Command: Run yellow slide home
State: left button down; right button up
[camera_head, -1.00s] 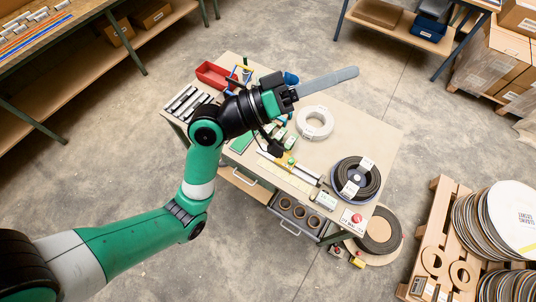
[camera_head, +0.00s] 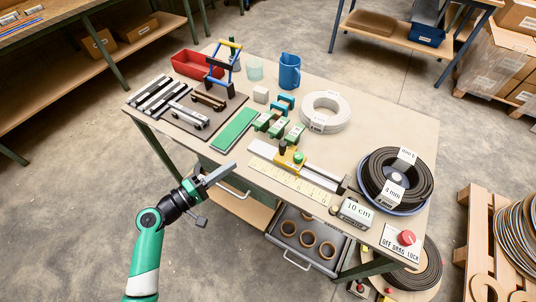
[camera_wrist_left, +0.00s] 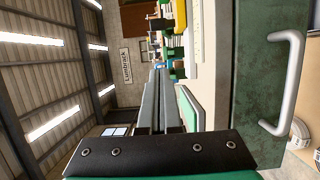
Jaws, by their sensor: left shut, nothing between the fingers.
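The yellow slide (camera_head: 289,158) sits on a pale rail with a ruler strip (camera_head: 290,180) along its front, near the middle of the table. It has a dark knob and a green round part on top, and it stands near the left end of the rail. My left gripper (camera_head: 229,167) is shut and empty, in front of the table's front edge, left of the slide and apart from it. In the left wrist view its long grey fingers (camera_wrist_left: 158,105) lie together, and the yellow slide (camera_wrist_left: 180,15) shows at the top. My right gripper is not in view.
A green mat (camera_head: 235,129) and green clamp blocks (camera_head: 278,126) lie left of and behind the slide. A 10 cm display (camera_head: 356,211) and a coil reel (camera_head: 396,180) stand right. An open drawer (camera_head: 308,240) with rings juts out below the front edge.

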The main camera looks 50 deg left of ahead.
pick_arm(q)
jog(key=w, duration=0.3)
jog(key=w+b, duration=0.1)
jog(key=w, duration=0.2)
jog(key=w+b, duration=0.1)
jog(key=w, duration=0.2)
jog(key=shift+w+d+f, duration=0.1)
jog(key=shift+w+d, duration=0.15)
jog(key=shift+d, duration=0.1)
jog(key=shift+w+d, duration=1.45)
